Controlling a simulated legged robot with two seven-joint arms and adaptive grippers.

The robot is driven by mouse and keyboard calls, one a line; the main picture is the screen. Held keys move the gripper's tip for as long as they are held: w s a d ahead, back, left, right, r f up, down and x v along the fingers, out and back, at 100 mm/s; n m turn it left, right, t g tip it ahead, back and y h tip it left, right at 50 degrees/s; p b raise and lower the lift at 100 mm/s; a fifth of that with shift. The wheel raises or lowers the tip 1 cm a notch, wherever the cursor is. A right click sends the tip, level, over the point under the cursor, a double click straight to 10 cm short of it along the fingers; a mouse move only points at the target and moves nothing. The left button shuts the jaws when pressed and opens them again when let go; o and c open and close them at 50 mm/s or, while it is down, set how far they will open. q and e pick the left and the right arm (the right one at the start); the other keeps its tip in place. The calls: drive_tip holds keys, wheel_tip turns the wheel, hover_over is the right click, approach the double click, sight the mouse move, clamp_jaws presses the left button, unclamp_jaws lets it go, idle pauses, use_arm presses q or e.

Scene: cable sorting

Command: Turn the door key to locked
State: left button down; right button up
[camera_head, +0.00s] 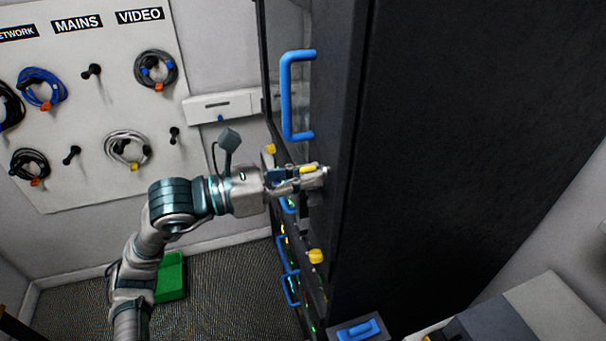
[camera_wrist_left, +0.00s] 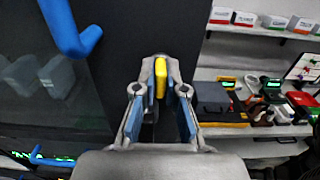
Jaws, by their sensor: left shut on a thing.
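My left gripper (camera_head: 318,171) is at the edge of the dark cabinet door (camera_head: 335,60), below its blue handle (camera_head: 298,95). Its fingers are shut on a yellow key (camera_head: 309,169). In the left wrist view the yellow key (camera_wrist_left: 160,77) stands upright between the fingertips of my left gripper (camera_wrist_left: 160,80). The blue handle also shows there at the upper left (camera_wrist_left: 68,28). The lock behind the key is hidden by the fingers. My right gripper is in neither view.
A cable board (camera_head: 100,100) with coiled cables on pegs hangs on the left wall. A green box (camera_head: 171,277) lies on the floor. More blue handles and a yellow knob (camera_head: 316,256) are lower on the cabinet. The wrist view shows shelves (camera_wrist_left: 240,72) with several items at right.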

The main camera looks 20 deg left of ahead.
use_arm(q)
drive_tip(key=shift+w+a+r, duration=0.1)
drive_tip(key=shift+r, duration=0.05)
drive_tip(key=c, duration=1.2)
unclamp_jaws()
drive_tip(key=shift+c, duration=0.2)
drive_tip(key=shift+w, duration=0.15)
drive_tip(key=v, duration=1.2)
